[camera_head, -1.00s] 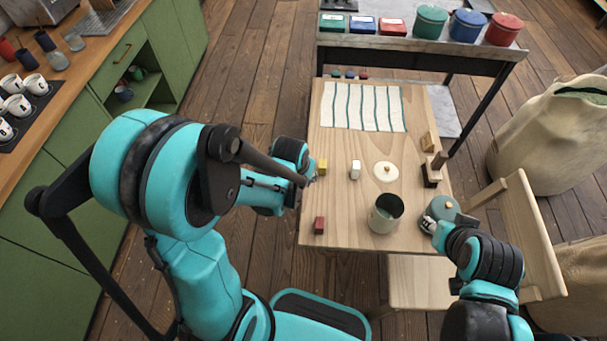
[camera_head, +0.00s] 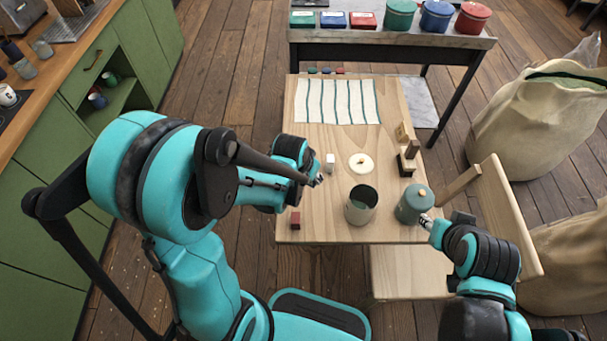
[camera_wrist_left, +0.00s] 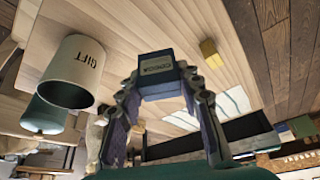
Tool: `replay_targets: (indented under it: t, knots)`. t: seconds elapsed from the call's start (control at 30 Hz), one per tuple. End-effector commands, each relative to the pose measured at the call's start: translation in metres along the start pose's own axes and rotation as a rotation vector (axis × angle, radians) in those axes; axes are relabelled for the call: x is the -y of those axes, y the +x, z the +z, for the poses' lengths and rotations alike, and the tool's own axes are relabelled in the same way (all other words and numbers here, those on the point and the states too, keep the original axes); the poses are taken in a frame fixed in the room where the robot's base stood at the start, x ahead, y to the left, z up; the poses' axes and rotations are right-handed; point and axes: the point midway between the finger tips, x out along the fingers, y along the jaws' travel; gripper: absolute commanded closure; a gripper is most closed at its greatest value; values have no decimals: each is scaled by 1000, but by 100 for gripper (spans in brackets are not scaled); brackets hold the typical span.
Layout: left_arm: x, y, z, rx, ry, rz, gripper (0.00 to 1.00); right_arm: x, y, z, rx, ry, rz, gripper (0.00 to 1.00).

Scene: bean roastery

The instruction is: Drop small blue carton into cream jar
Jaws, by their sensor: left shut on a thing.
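My left gripper (camera_head: 317,181) is shut on a small blue carton (camera_wrist_left: 158,76) marked COCOA, clear in the left wrist view. The carton is hard to make out in the head view. The gripper is left of the open cream jar (camera_head: 360,207), apart from it. The jar stands upright on the table; in the left wrist view it reads GIFT (camera_wrist_left: 76,68). A round cream lid (camera_head: 361,163) lies behind it. My right gripper (camera_head: 427,222) is at the front right of a lidded teal jar (camera_head: 411,207); its finger opening and any contact are unclear.
A red block (camera_head: 295,219) and a white block (camera_head: 330,162) stand on the wooden table (camera_head: 300,236). A yellow block (camera_wrist_left: 211,54) shows in the left wrist view. A striped cloth (camera_head: 338,101) lies at the back. A chair (camera_head: 510,215) stands at right.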

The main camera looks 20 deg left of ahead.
Motion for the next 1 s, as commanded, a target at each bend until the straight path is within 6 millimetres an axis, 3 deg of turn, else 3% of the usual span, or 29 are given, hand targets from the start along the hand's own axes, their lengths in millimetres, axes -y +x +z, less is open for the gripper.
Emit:
replay_targets:
  t: [0.27,0.5,0.7,1.0]
  knots:
    - [-39,-17,-21,0,254,107,89,0,-14,-10,0,0,0,63]
    - [-99,-48,-48,-1,643,270,89,0,-32,-23,0,0,0,63]
    - [-136,-69,-61,-1,894,373,89,0,-41,-29,0,0,0,63]
    - [-147,-66,-60,0,977,405,89,0,-36,-26,0,0,0,63]
